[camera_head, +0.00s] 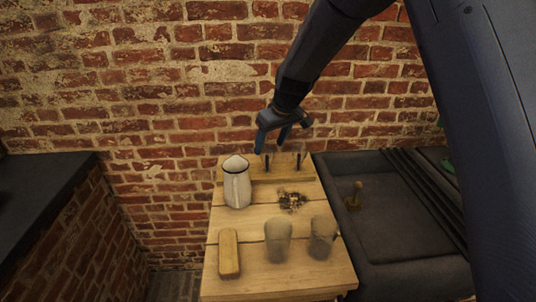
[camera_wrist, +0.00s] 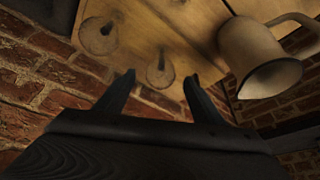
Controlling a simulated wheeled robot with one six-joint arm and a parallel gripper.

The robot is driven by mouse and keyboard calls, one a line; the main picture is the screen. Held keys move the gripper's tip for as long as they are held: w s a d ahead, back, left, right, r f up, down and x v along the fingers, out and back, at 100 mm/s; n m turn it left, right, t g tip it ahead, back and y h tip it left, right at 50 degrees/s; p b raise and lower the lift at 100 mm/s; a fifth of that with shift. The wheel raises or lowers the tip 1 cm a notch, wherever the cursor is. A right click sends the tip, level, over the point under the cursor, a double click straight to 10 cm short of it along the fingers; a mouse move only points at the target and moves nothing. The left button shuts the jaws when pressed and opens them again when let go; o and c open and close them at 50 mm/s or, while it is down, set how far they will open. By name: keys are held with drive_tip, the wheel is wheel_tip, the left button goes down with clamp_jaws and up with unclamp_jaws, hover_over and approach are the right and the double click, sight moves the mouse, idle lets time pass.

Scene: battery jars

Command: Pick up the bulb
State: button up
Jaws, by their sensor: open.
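I cannot make out a bulb for certain in either view. My gripper (camera_head: 271,146) is open and empty above the back edge of the wooden table (camera_head: 255,250). It also shows in the wrist view (camera_wrist: 160,80), with its two fingers apart. Below it, two dark upright rods, one on the left (camera_head: 267,163) and one on the right (camera_head: 298,160), stand at the back of the table. In the wrist view, two round pieces with dark stems, one farther left (camera_wrist: 98,38) and one nearer the fingers (camera_wrist: 158,72), lie beyond the fingertips.
A white pitcher (camera_head: 237,186) stands left of the gripper. A dark, speckled patch (camera_head: 292,201) lies mid-table. Two cloudy jars, left (camera_head: 278,242) and right (camera_head: 322,240), and a tan block (camera_head: 229,254) are in front. A brass piece (camera_head: 355,195) stands on the dark basin (camera_head: 400,220). A brick wall is behind.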

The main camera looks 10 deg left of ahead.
sight(267, 157)
drive_tip(key=shift+p+x, duration=1.35)
drive_tip(key=shift+x, duration=1.6)
drive_tip(key=shift+s+d+f, duration=0.1)
drive_tip(key=shift+s, duration=0.1)
drive_tip(key=c, duration=1.2)
